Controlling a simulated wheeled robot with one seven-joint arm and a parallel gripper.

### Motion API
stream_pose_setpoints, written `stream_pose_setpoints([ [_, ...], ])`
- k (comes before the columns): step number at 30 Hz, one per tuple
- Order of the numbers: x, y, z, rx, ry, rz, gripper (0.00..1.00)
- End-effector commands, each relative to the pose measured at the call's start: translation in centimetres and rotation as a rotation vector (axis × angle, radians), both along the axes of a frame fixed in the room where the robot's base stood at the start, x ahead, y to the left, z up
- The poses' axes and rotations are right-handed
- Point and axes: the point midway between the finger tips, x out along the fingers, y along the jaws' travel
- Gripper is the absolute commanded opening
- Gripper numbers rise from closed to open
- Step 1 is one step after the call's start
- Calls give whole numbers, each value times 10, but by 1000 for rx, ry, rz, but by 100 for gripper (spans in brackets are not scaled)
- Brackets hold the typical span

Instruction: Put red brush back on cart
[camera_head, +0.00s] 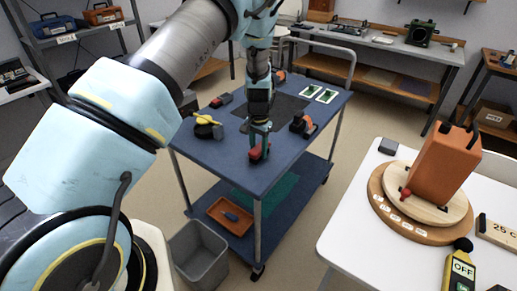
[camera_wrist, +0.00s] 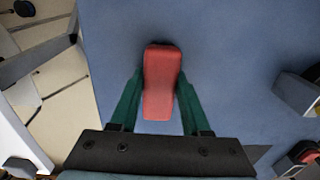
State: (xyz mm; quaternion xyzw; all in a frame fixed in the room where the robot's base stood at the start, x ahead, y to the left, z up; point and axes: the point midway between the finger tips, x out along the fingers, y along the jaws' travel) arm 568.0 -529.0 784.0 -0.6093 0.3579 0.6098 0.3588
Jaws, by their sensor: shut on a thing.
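The red brush (camera_wrist: 162,82) is a red block between the two green fingers of my gripper (camera_wrist: 160,90) in the wrist view. In the head view the red brush (camera_head: 258,152) shows at the front part of the cart's blue top. My gripper (camera_head: 259,138) points down there and is shut on the brush. The cart (camera_head: 215,157) has a blue top shelf, a lower blue shelf and a grey handle at the back. I cannot tell whether the brush touches the cart top. The brush's underside is hidden.
On the cart are a yellow-and-black item (camera_head: 205,122), an orange-and-black tool (camera_head: 302,124), a dark mat (camera_head: 284,108) and green-marked cards (camera_head: 318,93). A grey bin (camera_head: 198,252) stands front left of the cart. A white table (camera_head: 349,222) with an orange block (camera_head: 445,165) is at the right.

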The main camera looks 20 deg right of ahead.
Motion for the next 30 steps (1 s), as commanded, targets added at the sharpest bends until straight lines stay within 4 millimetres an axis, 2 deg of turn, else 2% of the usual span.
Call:
stream_pose_setpoints([
  [3, 0, 0, -4, 0, 0, 0, 0],
  [4, 0, 0, -4, 0, 0, 0, 48],
  [12, 0, 0, -3, 1, 0, 0, 77],
  [23, 0, 0, 4, -1, 0, 0, 77],
  [26, 0, -1, 16, -3, -1, 0, 77],
  [30, 1, -1, 43, -4, -2, 0, 77],
])
